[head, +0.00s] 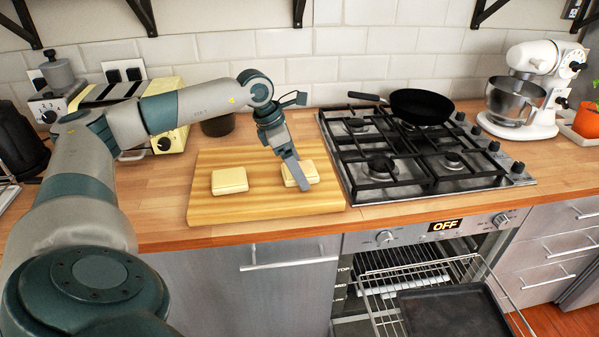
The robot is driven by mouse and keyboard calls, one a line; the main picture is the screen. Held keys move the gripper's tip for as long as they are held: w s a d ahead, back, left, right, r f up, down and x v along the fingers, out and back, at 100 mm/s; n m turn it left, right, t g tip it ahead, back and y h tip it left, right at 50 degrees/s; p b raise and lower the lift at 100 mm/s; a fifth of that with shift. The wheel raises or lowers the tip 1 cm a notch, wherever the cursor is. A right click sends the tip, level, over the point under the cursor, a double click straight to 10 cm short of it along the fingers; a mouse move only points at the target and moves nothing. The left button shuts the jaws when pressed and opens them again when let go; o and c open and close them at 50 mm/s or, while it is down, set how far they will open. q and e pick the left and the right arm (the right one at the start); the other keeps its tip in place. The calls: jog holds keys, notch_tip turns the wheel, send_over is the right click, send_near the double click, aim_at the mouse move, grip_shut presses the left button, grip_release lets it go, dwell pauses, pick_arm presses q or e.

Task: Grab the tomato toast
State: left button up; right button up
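Two pale yellow, bread-like slabs lie on the wooden cutting board (265,206): a left slab (229,183) and a right slab (310,170). No red tomato topping shows on either, so I cannot tell which is the tomato toast. My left gripper (298,177) points down at the right slab and covers part of it. Its fingers overlap in this view, so their opening and any contact with the slab cannot be made out. My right gripper is not in view.
A gas hob with a black frying pan (420,106) is right of the board. Below it the oven is open, with a wire rack and a dark tray (455,312) out. A yellow toaster (168,138) stands behind my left arm. A white stand mixer (530,88) is at right.

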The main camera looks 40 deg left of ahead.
aim_at(305, 168)
pick_arm(q)
jog(key=shift+c, duration=0.3)
jog(key=c, duration=0.8)
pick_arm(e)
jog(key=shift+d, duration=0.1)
pick_arm(q)
jog(key=shift+r, duration=0.2)
jog(key=shift+r+b, duration=0.3)
jog(key=shift+r, duration=0.3)
notch_tip(305, 168, up, 2)
jog(key=shift+r+b, duration=0.2)
jog(key=shift+b, duration=0.15)
jog(key=w+d+r, duration=0.2)
jog(key=w+d+r+b, duration=0.1)
jog(key=w+d+r, duration=0.1)
jog(key=w+d, duration=0.1)
jog(key=w+d+r, duration=0.3)
jog(key=shift+d+b, duration=0.2)
jog(key=shift+b, duration=0.1)
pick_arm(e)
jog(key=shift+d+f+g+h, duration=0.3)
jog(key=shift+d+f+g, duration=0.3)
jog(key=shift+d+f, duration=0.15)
